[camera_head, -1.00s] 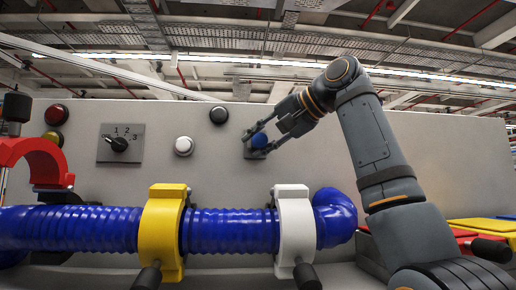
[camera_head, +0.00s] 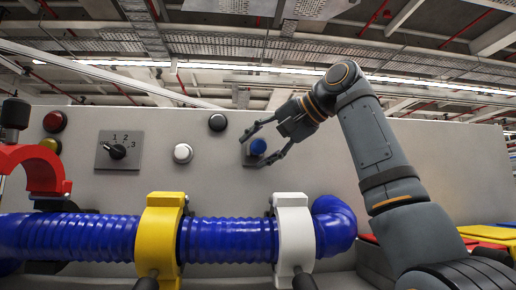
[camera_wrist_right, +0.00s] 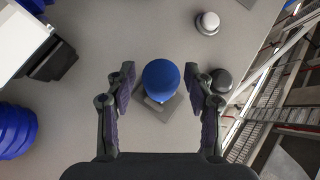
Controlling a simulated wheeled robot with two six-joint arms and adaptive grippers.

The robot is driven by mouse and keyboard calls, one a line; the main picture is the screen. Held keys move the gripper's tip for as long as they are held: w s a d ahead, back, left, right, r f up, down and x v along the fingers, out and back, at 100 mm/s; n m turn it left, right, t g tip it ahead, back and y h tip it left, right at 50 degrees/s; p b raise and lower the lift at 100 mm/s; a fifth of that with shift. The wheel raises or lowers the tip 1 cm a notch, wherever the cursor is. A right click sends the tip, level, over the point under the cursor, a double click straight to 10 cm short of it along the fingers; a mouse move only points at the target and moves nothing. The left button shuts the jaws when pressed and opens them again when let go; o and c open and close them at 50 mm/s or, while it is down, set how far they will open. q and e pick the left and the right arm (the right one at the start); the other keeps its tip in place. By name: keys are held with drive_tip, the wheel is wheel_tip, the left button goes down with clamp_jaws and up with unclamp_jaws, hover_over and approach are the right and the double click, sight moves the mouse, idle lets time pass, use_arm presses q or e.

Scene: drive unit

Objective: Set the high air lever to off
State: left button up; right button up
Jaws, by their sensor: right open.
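A lever with a round blue knob (camera_head: 257,146) sits on a small grey plate on the upright panel, right of the white button. The right wrist view shows the blue knob (camera_wrist_right: 161,78) from above its plate (camera_wrist_right: 152,108); the knob hides most of the lever. I cannot read any on or off marking. My right gripper (camera_head: 248,151) is open, with its fingers spread to either side of the knob. In the right wrist view there are clear gaps between the fingers (camera_wrist_right: 159,72) and the knob. My left gripper is not in view.
A white button (camera_head: 182,153), a black button (camera_head: 217,122) and a numbered rotary switch (camera_head: 118,150) are on the panel to the left. A blue corrugated hose (camera_head: 228,236) in yellow (camera_head: 158,232) and white (camera_head: 293,232) clamps runs below.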

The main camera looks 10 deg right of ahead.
drive_tip(key=v, duration=1.2)
drive_tip(key=shift+w+a, duration=0.15)
drive_tip(key=shift+c, duration=0.3)
